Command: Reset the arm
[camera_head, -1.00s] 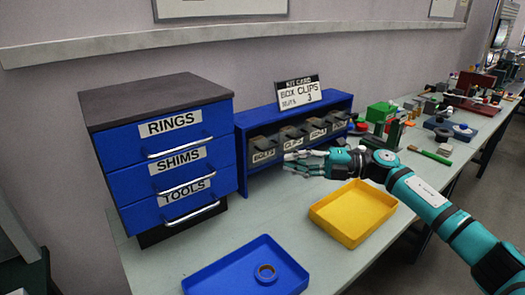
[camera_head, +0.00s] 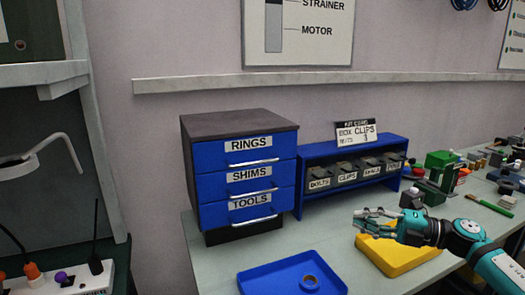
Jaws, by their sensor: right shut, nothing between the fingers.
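My right gripper (camera_head: 366,222) is shut and empty. Its arm comes in from the right, and the fingers point left. In the picture it lies over the back left part of the yellow tray (camera_head: 400,262) and hides some of it; I cannot tell its height above the tray. It is apart from the blue bin rack (camera_head: 309,163), which stands behind it. My left gripper is not in view.
A blue cabinet (camera_head: 240,189) with shut drawers labelled RINGS, SHIMS and TOOLS stands at the left. A kit card (camera_head: 356,133) tops the rack. Loose parts crowd the bench's right side.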

